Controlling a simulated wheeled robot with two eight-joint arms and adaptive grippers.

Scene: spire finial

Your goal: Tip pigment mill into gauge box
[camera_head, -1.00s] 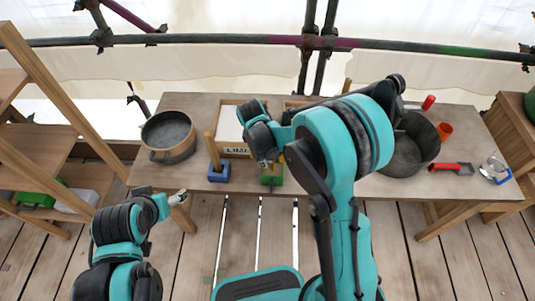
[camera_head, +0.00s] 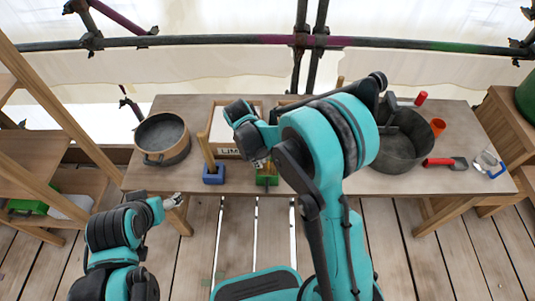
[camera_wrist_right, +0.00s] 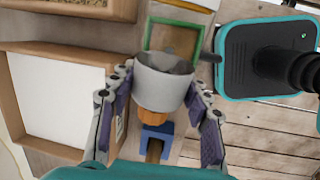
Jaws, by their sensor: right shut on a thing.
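The pigment mill, a grey cup-like vessel (camera_wrist_right: 164,84) with an orange part (camera_wrist_right: 153,115) at its lower end, is between the fingers of my right gripper (camera_wrist_right: 160,108) in the right wrist view. Its mouth faces the top of that view. A green open box (camera_wrist_right: 174,37), probably the gauge box, lies just beyond the mouth and is partly covered by it. The green box also shows in the head view (camera_head: 267,180), just below my right gripper (camera_head: 261,163). The mill cannot be made out there. My left gripper (camera_head: 173,201) is in front of the table, its fingers too small to read.
A blue box (camera_head: 213,179) with a wooden post stands left of the green one. A wooden tray marked LIME (camera_head: 225,152) lies behind. A round pan (camera_head: 162,138) is at the left, a dark tub (camera_head: 403,150) at the right. A red-handled scoop (camera_head: 440,162) lies at right.

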